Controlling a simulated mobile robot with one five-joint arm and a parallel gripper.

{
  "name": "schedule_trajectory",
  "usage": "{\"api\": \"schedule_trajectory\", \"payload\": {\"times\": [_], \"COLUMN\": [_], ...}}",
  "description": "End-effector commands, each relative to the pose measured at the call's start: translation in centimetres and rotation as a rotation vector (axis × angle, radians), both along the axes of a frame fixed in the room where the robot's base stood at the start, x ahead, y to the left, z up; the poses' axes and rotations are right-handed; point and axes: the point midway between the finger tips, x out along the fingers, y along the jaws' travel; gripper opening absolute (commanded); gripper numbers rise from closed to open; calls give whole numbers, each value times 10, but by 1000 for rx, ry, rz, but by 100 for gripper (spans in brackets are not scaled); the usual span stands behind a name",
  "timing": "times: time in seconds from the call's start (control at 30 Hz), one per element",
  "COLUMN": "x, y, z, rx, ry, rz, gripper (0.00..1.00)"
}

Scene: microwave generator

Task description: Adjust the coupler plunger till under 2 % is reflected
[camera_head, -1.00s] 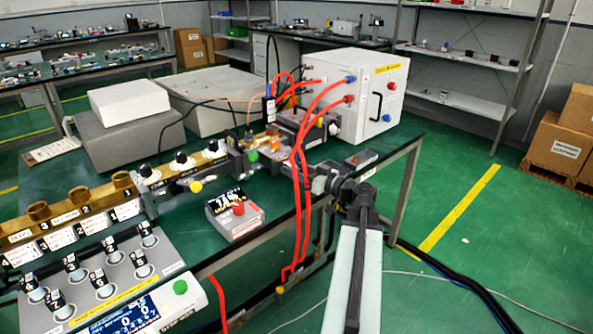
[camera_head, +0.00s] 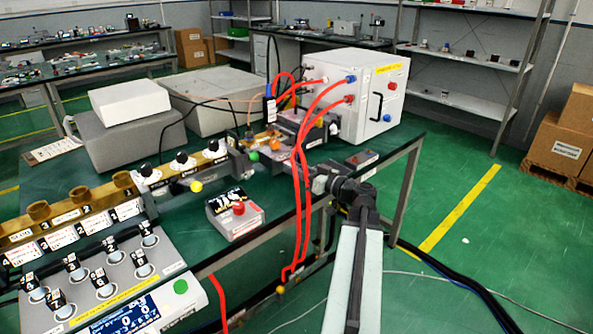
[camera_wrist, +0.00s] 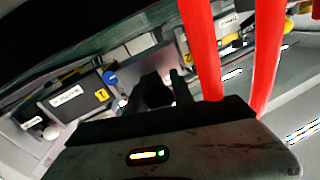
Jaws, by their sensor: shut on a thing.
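My gripper (camera_head: 320,180) is at the right side of the bench setup, by the front edge, beside two red hoses. In the wrist view its dark fingers (camera_wrist: 165,92) are shut, and the part between them is mostly hidden. From its place I take it to be the coupler plunger, but I cannot see its shape. The waveguide run (camera_head: 215,165) crosses the bench, with a yellow ball (camera_head: 196,187), a green ball (camera_head: 253,156) and an orange knob.
Red hoses (camera_head: 303,190) hang close to my gripper and also cross the wrist view (camera_wrist: 203,50). A white cabinet (camera_head: 372,90) stands behind. A control panel (camera_head: 110,290) with several knobs and a display is at front left.

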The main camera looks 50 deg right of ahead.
Motion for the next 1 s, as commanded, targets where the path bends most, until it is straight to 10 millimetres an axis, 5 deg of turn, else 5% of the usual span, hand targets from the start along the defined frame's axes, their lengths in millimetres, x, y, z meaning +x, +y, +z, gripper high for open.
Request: {"api": "schedule_trajectory", "payload": {"times": [0.77,1.0], "x": [0,21], "y": [-1,-3], "z": [0,0], "rx": [0,0], "ry": [0,0], "rz": [-1,-1], "gripper": [0,0]}}
